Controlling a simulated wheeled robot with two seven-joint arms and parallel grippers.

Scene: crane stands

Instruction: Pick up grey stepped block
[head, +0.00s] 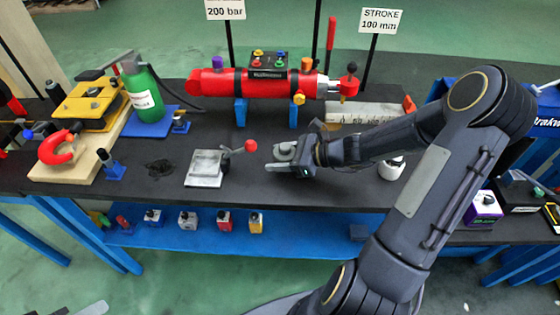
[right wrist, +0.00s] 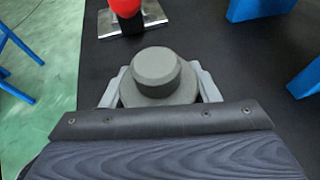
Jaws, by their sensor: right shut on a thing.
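The grey stepped block (right wrist: 156,72) is a round, two-tier piece with a narrower top on a wider base. In the right wrist view it sits between the two light grey fingers of my right gripper (right wrist: 160,92), which are shut on it. In the head view the block (head: 285,148) shows at the tip of my right gripper (head: 288,158), low over the black bench top. I cannot tell whether it still touches the bench. My left gripper is not in view.
A metal plate (head: 204,168) with a red-knobbed lever (head: 250,146) lies left of my right gripper. Behind is a red cylinder (head: 255,82) on blue stands (head: 240,112). A white-bodied item (head: 391,170) stands right, near my forearm. Bench space in front is clear.

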